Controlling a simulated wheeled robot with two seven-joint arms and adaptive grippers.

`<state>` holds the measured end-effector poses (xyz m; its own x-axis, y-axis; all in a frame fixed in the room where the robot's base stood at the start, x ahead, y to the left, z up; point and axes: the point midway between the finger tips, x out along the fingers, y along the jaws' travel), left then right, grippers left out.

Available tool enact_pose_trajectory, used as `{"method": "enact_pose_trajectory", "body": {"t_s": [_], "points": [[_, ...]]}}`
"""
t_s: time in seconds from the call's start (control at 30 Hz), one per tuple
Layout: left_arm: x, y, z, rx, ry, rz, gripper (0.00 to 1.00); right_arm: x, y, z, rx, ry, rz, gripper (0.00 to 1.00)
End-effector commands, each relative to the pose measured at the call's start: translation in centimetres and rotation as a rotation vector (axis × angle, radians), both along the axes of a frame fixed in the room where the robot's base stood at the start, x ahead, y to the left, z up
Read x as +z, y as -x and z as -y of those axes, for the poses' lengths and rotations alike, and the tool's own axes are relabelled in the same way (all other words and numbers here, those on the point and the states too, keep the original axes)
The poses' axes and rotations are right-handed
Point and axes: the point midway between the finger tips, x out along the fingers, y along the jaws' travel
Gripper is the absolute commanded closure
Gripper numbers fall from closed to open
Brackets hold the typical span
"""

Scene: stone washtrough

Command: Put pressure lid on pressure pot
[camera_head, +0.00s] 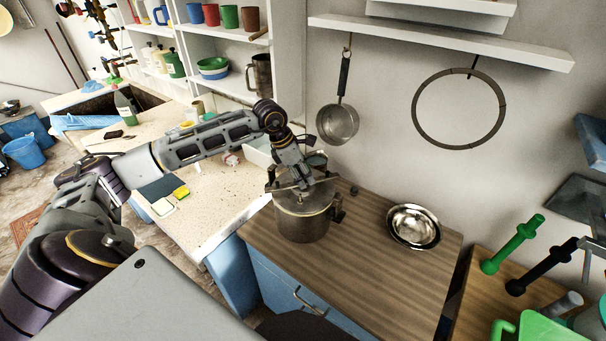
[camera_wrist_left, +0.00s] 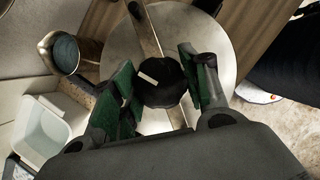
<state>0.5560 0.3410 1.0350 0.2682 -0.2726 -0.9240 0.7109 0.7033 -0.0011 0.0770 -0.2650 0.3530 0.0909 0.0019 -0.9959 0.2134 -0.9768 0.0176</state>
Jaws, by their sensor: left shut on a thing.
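The metal pressure pot (camera_head: 303,222) stands upright on the wooden counter, with a dark handle on its right side. The pressure lid (camera_wrist_left: 212,38) is a round, pale metal disc with a bar across it and a black knob (camera_wrist_left: 163,88) in the middle. My left gripper (camera_head: 300,180) is directly over the pot, pointing down. In the wrist view its green-padded fingers (camera_wrist_left: 165,88) are closed on both sides of the lid's knob. The lid is at the pot's mouth; I cannot tell if it touches the rim. The lid hides the pot's inside. My right gripper is out of view.
A shiny metal bowl (camera_head: 413,227) sits right of the pot on the wooden counter (camera_head: 350,265). A saucepan (camera_head: 338,122) hangs on the wall behind. A white tub (camera_wrist_left: 42,130) shows in the wrist view.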

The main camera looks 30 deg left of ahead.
Motion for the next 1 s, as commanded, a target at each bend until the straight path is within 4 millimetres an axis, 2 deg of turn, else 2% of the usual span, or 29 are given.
{"method": "enact_pose_trajectory", "body": {"t_s": [0.4,0.43,0.6,0.87,1.0], "points": [[0.16,-0.07,0.0,0.0,0.001,0.004,1.0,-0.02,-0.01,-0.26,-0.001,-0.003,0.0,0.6],[0.16,-0.07,0.0,0.0,0.001,0.004,0.54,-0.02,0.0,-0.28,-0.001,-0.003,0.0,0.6],[0.11,-0.04,0.0,0.0,0.001,0.002,0.32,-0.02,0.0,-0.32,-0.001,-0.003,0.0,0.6],[0.04,-0.01,0.0,0.0,0.001,0.001,0.3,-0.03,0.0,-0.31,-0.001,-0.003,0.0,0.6],[-0.08,0.04,-0.01,0.0,0.0,-0.001,0.12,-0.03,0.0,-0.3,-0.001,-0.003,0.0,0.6]]}}
